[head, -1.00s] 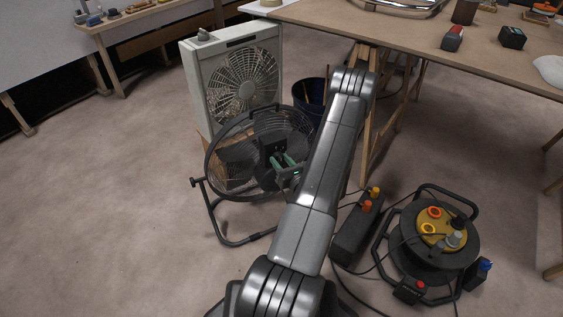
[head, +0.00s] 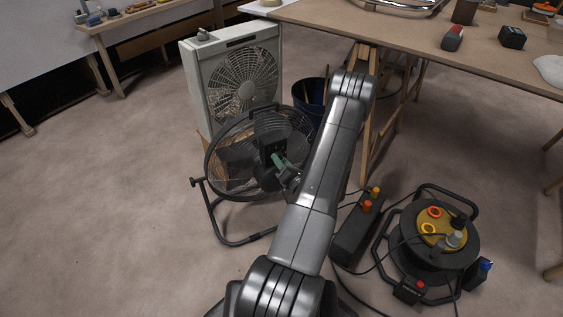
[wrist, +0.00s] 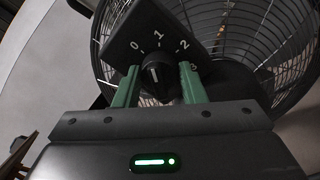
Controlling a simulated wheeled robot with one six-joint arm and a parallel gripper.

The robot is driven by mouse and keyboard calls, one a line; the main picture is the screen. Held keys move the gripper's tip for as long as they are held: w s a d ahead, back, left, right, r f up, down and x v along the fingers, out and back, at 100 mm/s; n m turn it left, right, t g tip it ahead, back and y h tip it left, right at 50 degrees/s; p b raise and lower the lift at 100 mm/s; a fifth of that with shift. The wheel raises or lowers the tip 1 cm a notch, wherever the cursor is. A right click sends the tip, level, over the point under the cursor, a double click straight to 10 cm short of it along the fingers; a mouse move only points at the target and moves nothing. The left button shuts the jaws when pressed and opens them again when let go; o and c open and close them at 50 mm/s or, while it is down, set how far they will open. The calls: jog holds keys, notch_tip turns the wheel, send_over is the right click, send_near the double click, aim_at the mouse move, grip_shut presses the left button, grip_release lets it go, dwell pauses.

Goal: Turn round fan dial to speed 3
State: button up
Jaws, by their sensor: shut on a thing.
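The round fan (head: 236,146), with a black frame and wire guard, stands on the floor in the head view. In the wrist view, its dark control plate (wrist: 124,49) carries the white marks 0, 1, 2 and 3. The black fan dial (wrist: 156,76) sits below these marks, with a short white line on its face; I cannot tell surely which number the line points to. The two green fingers of my gripper (wrist: 160,82) are shut on the dial from either side. In the head view, my gripper (head: 278,161) is at the fan's front and the dial is hidden.
A white box fan (head: 192,82) stands behind the round fan. A dark bin (head: 311,95) is close behind on the right. A power strip (head: 349,238) and a cable reel (head: 456,270) lie on the floor to the right. The floor at left is clear.

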jog(key=m, duration=0.6)
jog(key=m+p, duration=0.1)
jog(key=m, duration=0.3)
jog(key=shift+f+m+t+h, duration=0.1)
jog(key=shift+m+t+h, duration=0.3)
jog(key=m+p, duration=0.1)
jog(key=m, duration=0.4)
jog(key=shift+a+m+h, duration=0.1)
jog(key=shift+m+h, duration=0.2)
jog(key=shift+m, duration=0.1)
jog(key=shift+m+p, duration=0.45)
jog(key=shift+m, duration=1.95)
jog(key=o, duration=1)
jog(key=shift+s, duration=0.1)
